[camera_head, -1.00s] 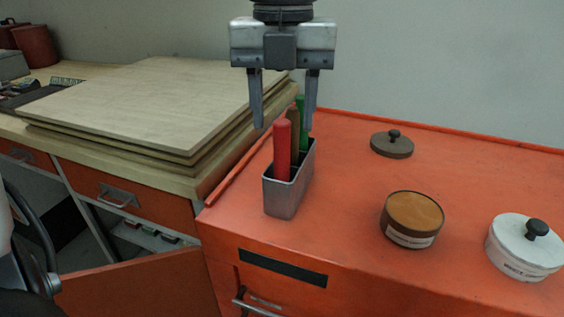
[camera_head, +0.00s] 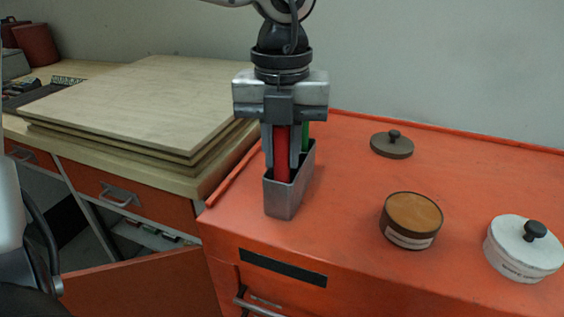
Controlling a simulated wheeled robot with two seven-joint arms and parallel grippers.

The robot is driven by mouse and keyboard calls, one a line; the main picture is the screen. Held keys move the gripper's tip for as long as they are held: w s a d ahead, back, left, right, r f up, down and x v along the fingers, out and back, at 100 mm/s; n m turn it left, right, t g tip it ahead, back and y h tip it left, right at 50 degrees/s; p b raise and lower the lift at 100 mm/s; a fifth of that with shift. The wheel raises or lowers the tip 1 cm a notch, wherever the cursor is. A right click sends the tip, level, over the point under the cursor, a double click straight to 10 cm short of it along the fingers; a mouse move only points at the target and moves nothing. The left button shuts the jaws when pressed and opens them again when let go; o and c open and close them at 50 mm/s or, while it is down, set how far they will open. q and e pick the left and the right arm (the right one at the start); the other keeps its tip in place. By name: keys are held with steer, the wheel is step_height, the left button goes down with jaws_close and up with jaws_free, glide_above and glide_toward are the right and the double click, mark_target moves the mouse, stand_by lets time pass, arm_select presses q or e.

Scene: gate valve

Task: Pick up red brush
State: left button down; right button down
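The red brush (camera_head: 282,155) stands upright in a narrow grey metal holder (camera_head: 285,200) on the orange cabinet top; only its red handle shows. My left gripper (camera_head: 281,165) points down over the holder, with one finger on each side of the red handle. The fingers have drawn in and appear to press on it, with their tips near the holder's rim. A green handle (camera_head: 306,136) stands behind it in the same holder, partly hidden by the gripper. The brown handle is hidden. My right gripper is not in view.
On the orange top (camera_head: 340,200) to the right are a dark lid (camera_head: 392,145), an open tin (camera_head: 411,215) with tan content and a white lidded pot (camera_head: 523,250). Stacked wooden boards (camera_head: 140,105) lie on the left bench. A cabinet door (camera_head: 140,287) hangs open below.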

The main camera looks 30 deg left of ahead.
arm_select(q)
steer(key=shift+r, duration=0.1)
step_height(320, 180, up, 10)
steer(key=shift+f, duration=0.1)
stand_by(0.4)
stand_by(2.5)
